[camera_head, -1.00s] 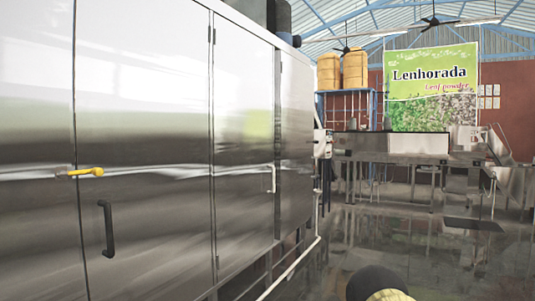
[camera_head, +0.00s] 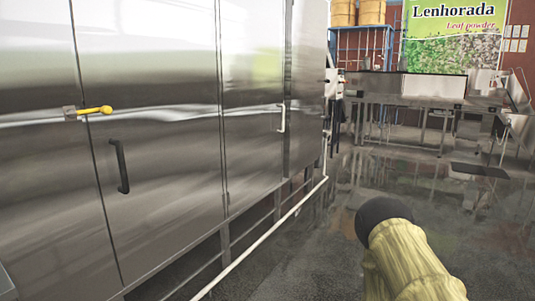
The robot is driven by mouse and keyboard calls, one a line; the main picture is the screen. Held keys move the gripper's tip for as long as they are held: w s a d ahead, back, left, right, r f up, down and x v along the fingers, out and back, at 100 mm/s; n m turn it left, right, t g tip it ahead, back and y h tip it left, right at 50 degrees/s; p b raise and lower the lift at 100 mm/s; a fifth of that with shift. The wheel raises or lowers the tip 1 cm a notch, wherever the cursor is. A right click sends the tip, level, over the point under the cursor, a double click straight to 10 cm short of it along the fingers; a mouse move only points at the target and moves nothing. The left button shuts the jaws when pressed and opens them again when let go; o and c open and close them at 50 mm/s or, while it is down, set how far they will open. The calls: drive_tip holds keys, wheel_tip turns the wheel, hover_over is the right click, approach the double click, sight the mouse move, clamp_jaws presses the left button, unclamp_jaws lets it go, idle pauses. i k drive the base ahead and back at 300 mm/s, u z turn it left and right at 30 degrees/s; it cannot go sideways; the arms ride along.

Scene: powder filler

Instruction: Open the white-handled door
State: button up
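The white handle (camera_head: 282,118) is an upright bar on a steel cabinet door (camera_head: 251,125) right of the middle of the cabinet front. That door looks shut, flush with its neighbours. A black handle (camera_head: 120,166) is on the door to its left, and a yellow lever (camera_head: 94,111) is at that door's left edge. A yellowish arm part with a dark rounded end, seemingly mine, shows at the lower right, apart from the cabinet. My gripper's fingers are not visible.
The steel cabinet runs along the left on a legged frame with a white pipe (camera_head: 262,240) low in front. Open dark floor (camera_head: 300,255) lies right of it. Steel tables (camera_head: 410,90) stand at the back, with a green sign (camera_head: 453,35) behind.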

sight(252, 31)
drive_tip(key=u, duration=0.1)
drive_tip(key=i, duration=4.65)
drive_tip(key=z, duration=0.05)
